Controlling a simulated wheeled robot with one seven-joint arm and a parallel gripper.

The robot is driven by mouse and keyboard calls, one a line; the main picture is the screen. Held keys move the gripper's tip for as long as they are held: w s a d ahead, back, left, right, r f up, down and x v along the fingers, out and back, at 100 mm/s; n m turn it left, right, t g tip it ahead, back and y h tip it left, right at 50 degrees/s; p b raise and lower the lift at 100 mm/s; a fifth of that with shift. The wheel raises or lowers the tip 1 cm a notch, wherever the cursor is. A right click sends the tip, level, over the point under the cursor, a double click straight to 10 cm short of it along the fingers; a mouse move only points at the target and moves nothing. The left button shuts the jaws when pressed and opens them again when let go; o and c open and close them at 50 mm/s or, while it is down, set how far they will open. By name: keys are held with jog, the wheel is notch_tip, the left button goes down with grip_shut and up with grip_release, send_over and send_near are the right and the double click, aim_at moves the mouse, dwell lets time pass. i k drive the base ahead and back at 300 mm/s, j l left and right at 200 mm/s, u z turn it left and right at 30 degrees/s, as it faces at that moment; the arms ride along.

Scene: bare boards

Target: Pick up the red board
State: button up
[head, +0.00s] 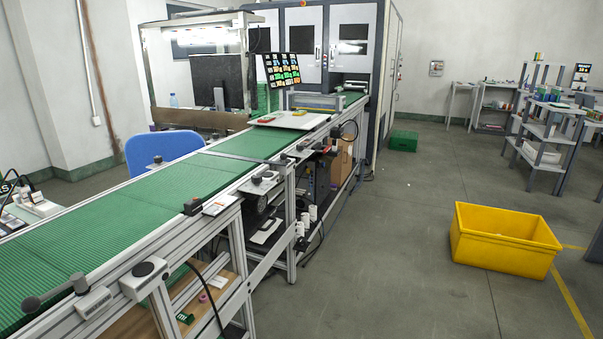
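A small red item (266,119) lies on a flat white plate (288,122) on the far part of the green conveyor. It may be the red board, but it is too small to tell for sure. A small yellowish item (299,113) lies on the same plate, to its right. My gripper is not in view.
The long green conveyor (150,205) runs from the lower left to a grey machine cabinet (330,50). A yellow bin (505,240) stands on the floor at right. A blue chair (163,150) is behind the conveyor. Shelves (548,130) stand far right. The middle floor is clear.

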aim_at(265, 119)
jog(key=i, duration=2.05)
